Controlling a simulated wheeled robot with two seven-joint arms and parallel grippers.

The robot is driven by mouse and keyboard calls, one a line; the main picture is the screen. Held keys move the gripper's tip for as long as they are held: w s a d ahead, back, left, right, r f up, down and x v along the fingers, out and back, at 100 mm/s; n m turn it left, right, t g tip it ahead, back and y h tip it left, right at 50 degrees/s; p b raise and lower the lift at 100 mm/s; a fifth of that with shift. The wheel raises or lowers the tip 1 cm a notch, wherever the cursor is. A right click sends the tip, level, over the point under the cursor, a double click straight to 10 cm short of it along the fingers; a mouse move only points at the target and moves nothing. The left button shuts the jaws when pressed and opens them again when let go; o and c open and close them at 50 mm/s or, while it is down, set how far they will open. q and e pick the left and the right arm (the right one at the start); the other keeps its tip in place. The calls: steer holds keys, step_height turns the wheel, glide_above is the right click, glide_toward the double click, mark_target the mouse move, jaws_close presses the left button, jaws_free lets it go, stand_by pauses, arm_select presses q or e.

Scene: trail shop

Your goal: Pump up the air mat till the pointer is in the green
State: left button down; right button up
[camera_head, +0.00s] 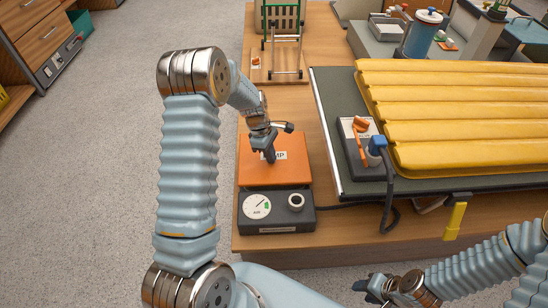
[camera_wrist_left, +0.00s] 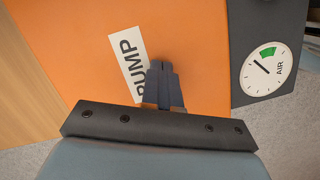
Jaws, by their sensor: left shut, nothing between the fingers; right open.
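The orange pump pad (camera_head: 254,176), labelled PUMP, sits on the table's front left; it fills much of the left wrist view (camera_wrist_left: 85,45). My left gripper (camera_head: 270,158) points down over the label, fingers together and empty (camera_wrist_left: 160,66). I cannot tell whether the tips touch the pad. The round white air gauge (camera_head: 257,206) is on the dark box in front of the pad. In the left wrist view the gauge's (camera_wrist_left: 264,70) pointer lies outside the green band. The yellow ribbed air mat (camera_head: 450,110) lies on a dark board. My right gripper (camera_head: 368,286) is open, low at the front.
A valve block (camera_head: 357,150) with an orange lever and a blue hose plug (camera_head: 377,144) stands at the mat's left edge. A yellow tab (camera_head: 454,220) hangs at the table front. A wooden rack (camera_head: 283,45) and a blue canister (camera_head: 422,35) stand behind.

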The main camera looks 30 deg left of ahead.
mark_target(264, 159)
arm_select(q)
steer(key=shift+f+b, duration=0.3)
steer(key=shift+f, duration=0.65)
steer(key=shift+a+r, duration=0.1)
steer(key=shift+r, duration=0.15)
arm_select(e)
steer(key=shift+f, duration=0.4)
arm_select(q)
steer(key=shift+s+a+r+p, duration=0.1)
steer(key=shift+a+r+p, duration=0.2)
steer(key=shift+a, duration=0.45)
steer(key=shift+s+a+r+p, duration=0.15)
steer(key=shift+a+p, duration=0.1)
steer(key=shift+a, duration=0.5)
arm_select(e)
steer(key=shift+r, duration=0.25)
arm_select(q)
steer(key=v, duration=1.4)
arm_select(e)
steer(key=shift+r, duration=0.25)
arm_select(q)
steer(key=shift+w+d+f, duration=0.1)
steer(key=shift+w, duration=0.05)
